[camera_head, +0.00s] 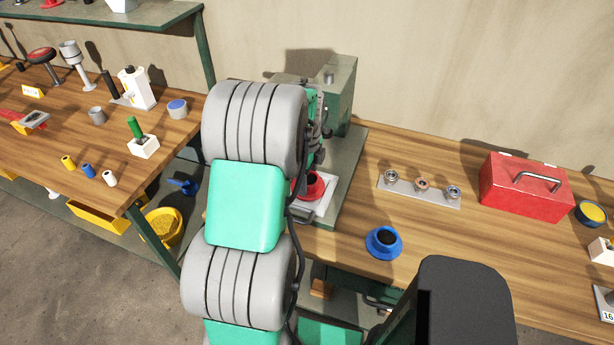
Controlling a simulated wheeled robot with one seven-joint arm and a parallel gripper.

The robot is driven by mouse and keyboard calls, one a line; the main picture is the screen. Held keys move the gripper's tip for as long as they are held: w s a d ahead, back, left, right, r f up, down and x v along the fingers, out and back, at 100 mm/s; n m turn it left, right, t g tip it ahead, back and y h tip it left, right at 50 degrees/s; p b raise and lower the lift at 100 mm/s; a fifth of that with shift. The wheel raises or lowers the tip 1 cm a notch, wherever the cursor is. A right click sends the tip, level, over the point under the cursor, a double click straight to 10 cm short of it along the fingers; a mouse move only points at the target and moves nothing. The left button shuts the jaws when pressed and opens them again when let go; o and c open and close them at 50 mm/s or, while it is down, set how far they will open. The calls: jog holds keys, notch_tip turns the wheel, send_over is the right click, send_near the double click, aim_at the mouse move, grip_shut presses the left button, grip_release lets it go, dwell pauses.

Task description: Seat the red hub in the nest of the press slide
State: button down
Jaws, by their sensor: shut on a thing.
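The red hub (315,186), a flanged ring with a dark bore, shows just right of my arm. It is over or on the pale slide (321,209) of the green press (341,92). My gripper (309,172) is mostly hidden behind my arm and is shut on the red hub. The nest under the hub is hidden, so I cannot tell whether the hub is seated or held just above it. A blue hub (384,243) with a dark bore stands on the wooden bench, right of the slide.
A red toolbox (525,186) and a blue-and-yellow round container (591,213) stand to the right. A second bench (60,130) at left carries small parts. Bare wood lies in front of the toolbox.

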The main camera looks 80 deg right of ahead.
jog(key=c, duration=0.9)
grip_release()
jog(key=shift+f, duration=0.15)
jog(key=o, duration=0.5)
jog(key=shift+c, duration=0.2)
notch_tip(320, 180, up, 12)
jog(key=b, duration=0.2)
jog(key=shift+r, duration=0.2)
